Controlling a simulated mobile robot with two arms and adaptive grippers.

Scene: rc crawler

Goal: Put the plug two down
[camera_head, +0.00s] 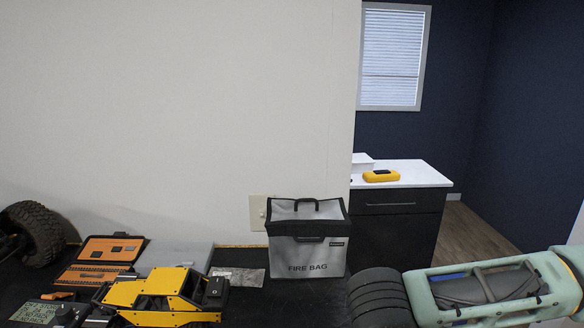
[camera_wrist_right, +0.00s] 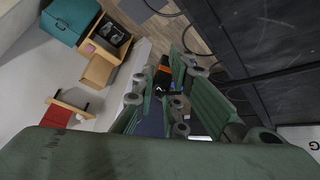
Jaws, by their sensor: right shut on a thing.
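In the right wrist view my right gripper (camera_wrist_right: 167,78) is shut on a small black and orange piece (camera_wrist_right: 162,80), which I take to be plug two. The piece sits between the fingertips, and the green fingers hide part of it. The floor shows beyond the fingertips, with a dark surface at the right. In the head view only my right arm shows, at the lower right; its gripper is out of that picture. No second plug can be made out. My left gripper is in neither view.
On the black bench stand a yellow crawler (camera_head: 160,297), an open orange tool case (camera_head: 98,262), a grey fire bag (camera_head: 307,240) and a large tyre (camera_head: 38,230). A yellow device (camera_head: 381,176) lies on the white-topped cabinet (camera_head: 425,172). Bench space before the bag looks clear.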

